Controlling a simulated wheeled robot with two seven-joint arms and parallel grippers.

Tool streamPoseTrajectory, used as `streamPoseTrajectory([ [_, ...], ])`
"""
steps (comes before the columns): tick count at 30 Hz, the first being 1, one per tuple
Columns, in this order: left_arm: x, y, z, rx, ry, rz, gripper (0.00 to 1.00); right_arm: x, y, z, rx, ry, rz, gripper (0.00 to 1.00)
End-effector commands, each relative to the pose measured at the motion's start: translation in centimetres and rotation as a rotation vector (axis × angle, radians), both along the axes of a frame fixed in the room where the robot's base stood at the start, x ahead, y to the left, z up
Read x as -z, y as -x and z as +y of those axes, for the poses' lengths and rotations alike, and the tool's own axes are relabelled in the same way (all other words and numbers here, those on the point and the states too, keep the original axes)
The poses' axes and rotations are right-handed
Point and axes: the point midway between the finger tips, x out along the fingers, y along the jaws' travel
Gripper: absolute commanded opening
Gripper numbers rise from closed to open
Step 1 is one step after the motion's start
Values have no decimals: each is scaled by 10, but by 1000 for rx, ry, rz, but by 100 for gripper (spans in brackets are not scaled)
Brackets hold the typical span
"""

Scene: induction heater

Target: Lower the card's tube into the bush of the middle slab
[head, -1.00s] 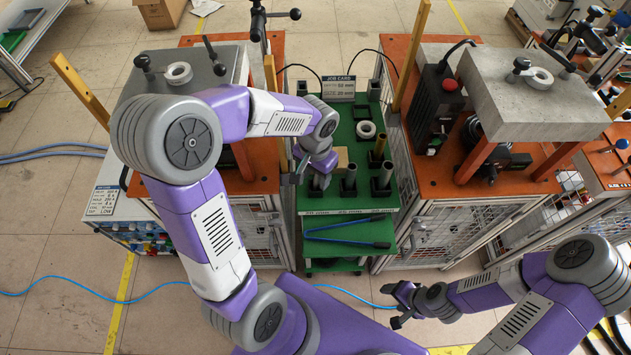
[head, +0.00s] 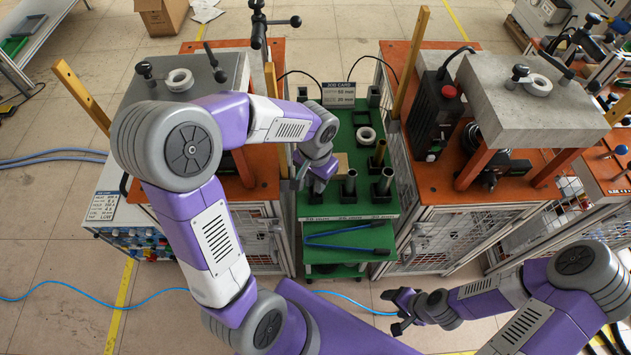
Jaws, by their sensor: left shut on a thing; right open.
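My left gripper (head: 312,182) is low over the left side of the green trolley (head: 345,211), pointing down. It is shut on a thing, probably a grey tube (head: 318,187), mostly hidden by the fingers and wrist. Beside it, grey tubes stand upright in dark sockets (head: 349,186) (head: 386,182), and a brass tube (head: 380,151) stands behind. The job card (head: 338,94) stands at the trolley's back; its small print is hard to read. A concrete slab (head: 560,115) to the right carries a white ring-shaped bush (head: 538,85). My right gripper (head: 402,310) is open and empty, low at the front right.
A grey slab (head: 210,68) with another white ring (head: 180,80) stands on the left bench. A black unit with a red button (head: 437,112) stands left of the concrete slab. Wooden posts (head: 411,62) rise beside the trolley. Blue-handled tongs (head: 345,238) lie on its front shelf.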

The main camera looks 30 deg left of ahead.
Motion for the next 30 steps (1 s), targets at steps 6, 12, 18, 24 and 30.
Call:
streamPoseTrajectory([
  [6,-46,-2,0,0,0,-7,0,-18,0,0,0,0,0,66],
  [12,-81,-1,0,0,-1,-5,0,-30,0,0,0,0,0,66],
  [18,-103,-1,0,1,-2,-3,0,-40,0,0,0,0,0,66],
  [24,-120,-1,0,1,-2,-3,0,-55,0,0,0,0,0,66],
  [30,-136,-1,0,0,-2,-2,0,-69,0,0,0,0,0,66],
])
